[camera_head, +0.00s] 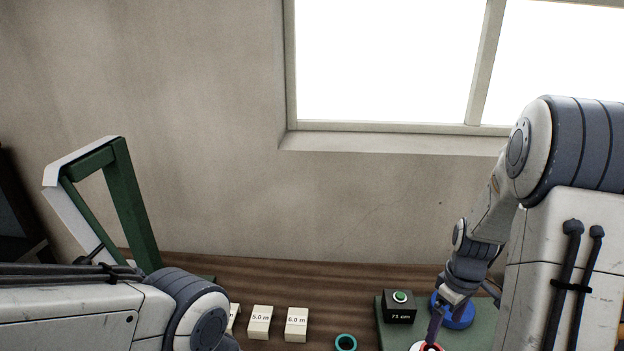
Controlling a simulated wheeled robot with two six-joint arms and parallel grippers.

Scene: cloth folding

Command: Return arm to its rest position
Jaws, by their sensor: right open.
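My right gripper (437,325) hangs low over the right side of the table. It is open, with its fingers above a small round red and white piece (427,347) at the bottom edge of the picture. I cannot tell whether the fingers touch that piece. My left arm crosses the lower left, and its gripper is out of the picture. No cloth shows in this view.
On the wooden table (330,268), a green mat (390,335) carries a black box marked "71 cm" (400,308) and a blue round piece (460,316). White blocks (260,322) and a teal ring (346,342) lie left of it. A green frame (135,205) stands at left.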

